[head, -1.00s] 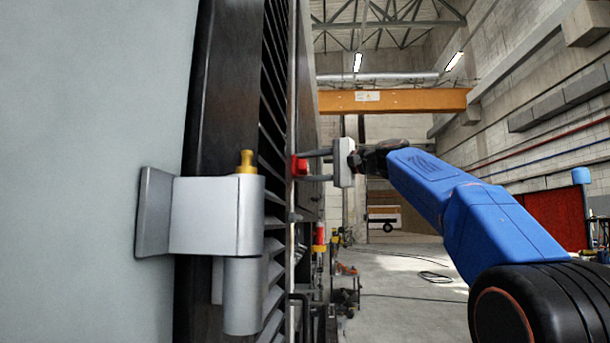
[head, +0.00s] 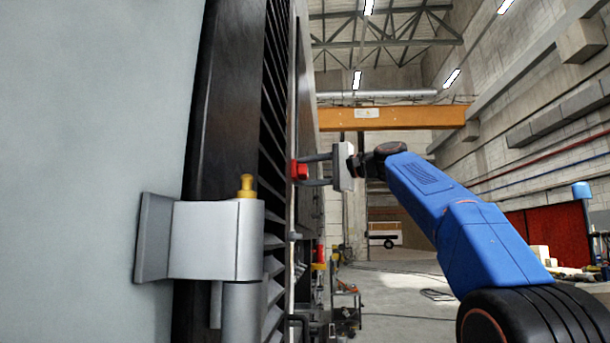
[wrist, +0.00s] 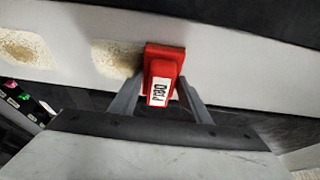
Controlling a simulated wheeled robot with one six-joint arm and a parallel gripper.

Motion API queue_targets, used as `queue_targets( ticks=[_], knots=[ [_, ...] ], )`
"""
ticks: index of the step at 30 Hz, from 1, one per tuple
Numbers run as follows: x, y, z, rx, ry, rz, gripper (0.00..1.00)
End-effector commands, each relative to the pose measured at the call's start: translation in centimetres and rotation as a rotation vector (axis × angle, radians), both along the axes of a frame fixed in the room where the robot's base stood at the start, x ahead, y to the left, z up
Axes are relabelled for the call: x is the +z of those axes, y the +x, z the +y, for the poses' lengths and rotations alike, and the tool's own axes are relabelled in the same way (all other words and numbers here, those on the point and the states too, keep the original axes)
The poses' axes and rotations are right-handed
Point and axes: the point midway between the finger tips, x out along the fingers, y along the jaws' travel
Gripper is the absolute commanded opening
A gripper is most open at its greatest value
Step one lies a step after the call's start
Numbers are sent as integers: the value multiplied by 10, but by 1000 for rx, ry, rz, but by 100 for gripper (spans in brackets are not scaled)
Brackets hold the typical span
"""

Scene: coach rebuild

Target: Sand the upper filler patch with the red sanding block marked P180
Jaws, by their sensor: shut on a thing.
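The red sanding block (wrist: 163,66), with a white P180 label, is in my gripper (wrist: 160,95) in the wrist view. My gripper is shut on it, one finger on each side. The block is against or very close to the pale panel (wrist: 225,62), at the right edge of a tan filler patch (wrist: 112,60) that it partly covers. A second filler patch (wrist: 25,50) lies further left. In the head view the block (head: 299,171) is at the coach side, and my gripper (head: 315,170) reaches it from the right. The patches cannot be seen in the head view.
A grey hinge (head: 215,240) with a brass pin and a dark louvred panel (head: 275,120) stand close on the left in the head view. A cart with tools (head: 345,300) stands beyond, low down. The floor (head: 400,320) to the right is mostly open.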

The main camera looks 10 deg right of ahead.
Motion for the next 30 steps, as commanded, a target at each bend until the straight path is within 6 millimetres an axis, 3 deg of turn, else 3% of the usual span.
queue_targets(
  ticks=[30],
  knots=[
    [-61, 1, 1, 2, 0, 4, 25]
  ],
)
